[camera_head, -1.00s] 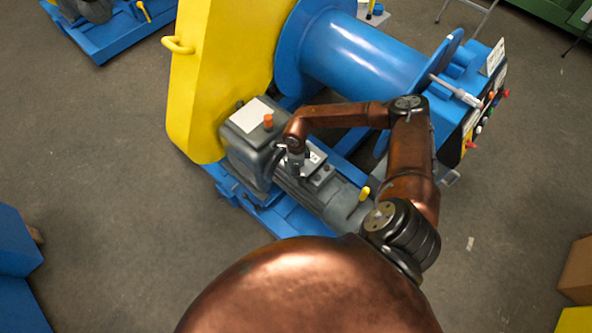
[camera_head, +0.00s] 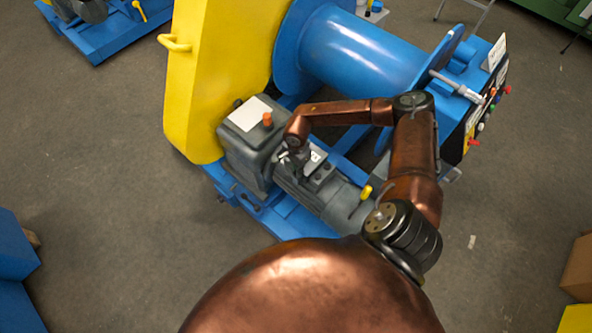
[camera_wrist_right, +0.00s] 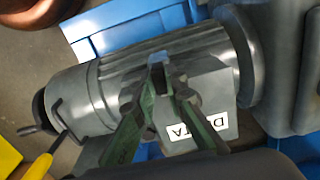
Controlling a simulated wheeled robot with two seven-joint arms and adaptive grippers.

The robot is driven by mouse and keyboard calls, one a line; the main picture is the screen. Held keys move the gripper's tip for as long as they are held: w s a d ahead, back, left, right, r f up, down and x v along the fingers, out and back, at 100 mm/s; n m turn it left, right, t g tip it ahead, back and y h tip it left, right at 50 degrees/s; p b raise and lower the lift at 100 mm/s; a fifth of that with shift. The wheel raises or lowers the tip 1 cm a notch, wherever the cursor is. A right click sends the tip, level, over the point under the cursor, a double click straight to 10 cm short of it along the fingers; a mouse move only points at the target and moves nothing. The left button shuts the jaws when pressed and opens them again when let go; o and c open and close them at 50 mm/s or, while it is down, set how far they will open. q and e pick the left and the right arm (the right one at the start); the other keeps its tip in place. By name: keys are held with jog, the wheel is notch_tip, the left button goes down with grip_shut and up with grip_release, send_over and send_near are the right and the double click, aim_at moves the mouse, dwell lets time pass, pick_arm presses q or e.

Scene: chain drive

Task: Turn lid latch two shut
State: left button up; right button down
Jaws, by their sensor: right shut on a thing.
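The grey motor (camera_head: 335,190) lies on the blue frame, with its grey terminal box and lid (camera_head: 320,178) on top. In the right wrist view the box lid (camera_wrist_right: 215,88) carries a white label with black letters, partly covered by a finger. My right gripper (camera_wrist_right: 161,75) is over the lid's edge, its green-grey fingers shut on a small part there, taken to be a lid latch. The latch is mostly hidden between the fingertips, and I cannot tell its angle or number. In the head view the right gripper (camera_head: 299,165) is small and partly hidden by its wrist. My left gripper is not in view.
A grey gearbox (camera_head: 250,135) with an orange cap and the yellow guard (camera_head: 205,80) stand beside the motor. A blue drum (camera_head: 355,52) is behind my right arm. A yellow-handled lever (camera_head: 365,192) stands at the motor's near end.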

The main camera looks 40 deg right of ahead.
jog(key=shift+r+n, duration=0.1)
jog(key=shift+n, duration=0.3)
jog(key=c, duration=2.2)
grip_release()
jog(key=shift+c, duration=0.2)
notch_tip(320, 180, up, 12)
